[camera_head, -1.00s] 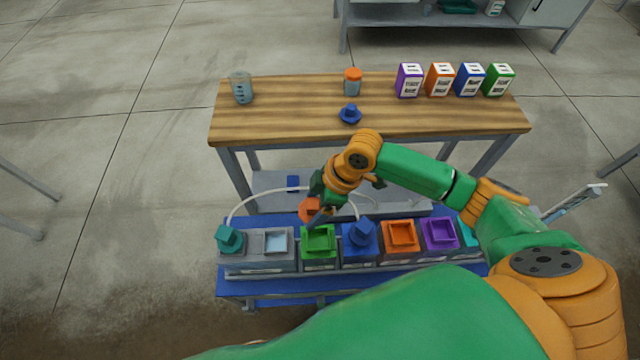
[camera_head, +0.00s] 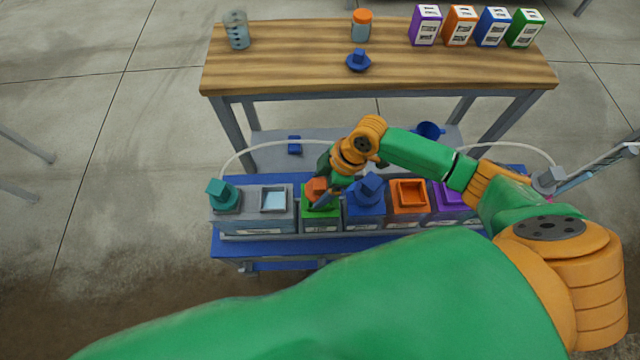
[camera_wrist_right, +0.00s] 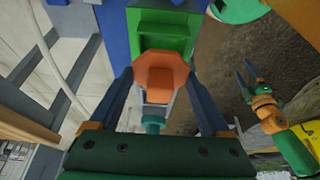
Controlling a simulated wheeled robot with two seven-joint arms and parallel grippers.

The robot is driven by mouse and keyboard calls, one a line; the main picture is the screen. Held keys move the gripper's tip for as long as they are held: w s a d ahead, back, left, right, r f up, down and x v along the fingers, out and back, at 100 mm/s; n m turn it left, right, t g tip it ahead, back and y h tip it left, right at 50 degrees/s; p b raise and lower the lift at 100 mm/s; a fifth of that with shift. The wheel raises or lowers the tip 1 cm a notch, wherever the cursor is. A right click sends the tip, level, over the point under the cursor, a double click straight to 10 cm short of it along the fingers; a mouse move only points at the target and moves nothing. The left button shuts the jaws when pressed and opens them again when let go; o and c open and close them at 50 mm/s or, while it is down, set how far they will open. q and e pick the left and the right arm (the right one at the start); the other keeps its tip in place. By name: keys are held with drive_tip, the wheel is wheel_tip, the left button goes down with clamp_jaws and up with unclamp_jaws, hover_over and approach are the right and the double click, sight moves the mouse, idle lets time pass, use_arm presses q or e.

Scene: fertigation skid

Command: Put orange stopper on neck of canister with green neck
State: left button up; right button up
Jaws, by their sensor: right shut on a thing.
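The orange stopper (camera_head: 317,185) is held in my right gripper (camera_head: 321,194). In the right wrist view, the stopper (camera_wrist_right: 160,75) sits between the two dark fingers of the gripper (camera_wrist_right: 160,80). The canister with the green neck (camera_head: 321,213) stands in the row on the blue bench. The stopper overlaps the back part of the green neck in the head view and hides part of the neck (camera_wrist_right: 163,32) in the right wrist view. I cannot tell whether they touch. My left gripper (camera_wrist_right: 246,84) shows only in the right wrist view, with fingers apart and empty.
A blue stopper (camera_head: 369,187) stands on the canister just right. Open orange (camera_head: 409,192) and purple (camera_head: 449,197) necks follow. A teal stopper (camera_head: 222,193) is at the left end. Hoses arch behind. The wooden table (camera_head: 290,70) beyond holds jars, a blue stopper and several boxes.

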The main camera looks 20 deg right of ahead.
wheel_tip(320, 180, down, 2)
drive_tip(key=shift+f+b, duration=0.25)
drive_tip(key=shift+b, duration=0.25)
use_arm(q)
drive_tip(key=shift+f, duration=0.85)
use_arm(e)
drive_tip(key=o, duration=1.2)
drive_tip(key=shift+c, duration=0.2)
drive_tip(key=p+v, duration=0.1)
drive_tip(key=v, duration=0.6)
drive_tip(key=shift+r, duration=0.15)
use_arm(q)
drive_tip(key=shift+r, duration=0.4)
